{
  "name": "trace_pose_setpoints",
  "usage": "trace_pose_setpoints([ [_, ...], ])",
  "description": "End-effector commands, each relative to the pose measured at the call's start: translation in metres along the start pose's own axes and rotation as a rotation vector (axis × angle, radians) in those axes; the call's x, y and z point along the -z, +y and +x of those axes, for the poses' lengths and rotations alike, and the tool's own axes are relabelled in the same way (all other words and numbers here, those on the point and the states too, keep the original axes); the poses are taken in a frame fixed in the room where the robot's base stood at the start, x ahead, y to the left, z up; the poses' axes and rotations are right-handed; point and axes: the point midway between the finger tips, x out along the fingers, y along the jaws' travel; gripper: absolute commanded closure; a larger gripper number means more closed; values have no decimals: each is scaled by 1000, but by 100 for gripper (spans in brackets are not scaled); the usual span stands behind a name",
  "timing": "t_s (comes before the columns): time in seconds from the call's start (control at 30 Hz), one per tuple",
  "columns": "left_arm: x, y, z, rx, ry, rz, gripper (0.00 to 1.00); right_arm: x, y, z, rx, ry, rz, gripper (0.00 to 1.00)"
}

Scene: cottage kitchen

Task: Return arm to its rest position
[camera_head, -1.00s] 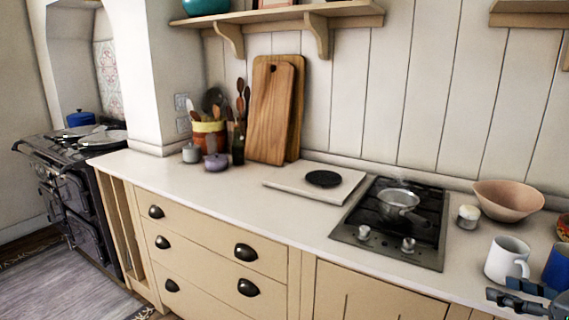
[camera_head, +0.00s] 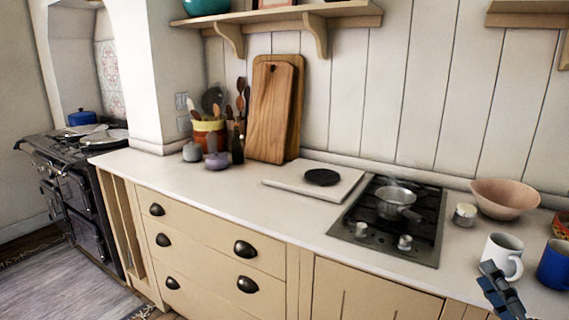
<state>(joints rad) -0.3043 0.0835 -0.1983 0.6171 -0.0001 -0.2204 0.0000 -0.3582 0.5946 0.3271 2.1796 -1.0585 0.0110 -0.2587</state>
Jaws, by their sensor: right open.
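My right gripper (camera_head: 489,276) shows at the lower right corner, in front of the white mug (camera_head: 502,258). Its fingers point up and to the left, and it is open with nothing seen between them. It overlaps the mug's lower part in the picture; I cannot tell whether they touch. My left gripper is out of view.
A blue mug (camera_head: 554,265) stands right of the white one. A pinkish bowl (camera_head: 507,199) and a small jar (camera_head: 465,214) are behind. A pot (camera_head: 396,203) sits on the gas hob (camera_head: 362,241). The counter (camera_head: 230,190) left of the hob's front is clear.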

Motion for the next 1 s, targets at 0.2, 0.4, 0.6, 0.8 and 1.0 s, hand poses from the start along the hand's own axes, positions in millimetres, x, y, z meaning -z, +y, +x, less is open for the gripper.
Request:
trace_pose_setpoints([
  [0.2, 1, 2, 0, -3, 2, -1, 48, 15, -75, -58, 290, -421, 649, 48],
  [0.4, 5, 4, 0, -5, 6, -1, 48, 101, -144, -148, 735, -726, 1122, 48],
  [0.6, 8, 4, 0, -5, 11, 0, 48, 185, -152, -218, 1108, -863, 1346, 48],
  [0.8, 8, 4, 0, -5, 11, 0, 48, 245, -133, -268, 1398, -915, 1451, 48],
  [1.0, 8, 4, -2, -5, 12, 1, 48, 282, -141, -292, 1555, -935, 1470, 48],
])
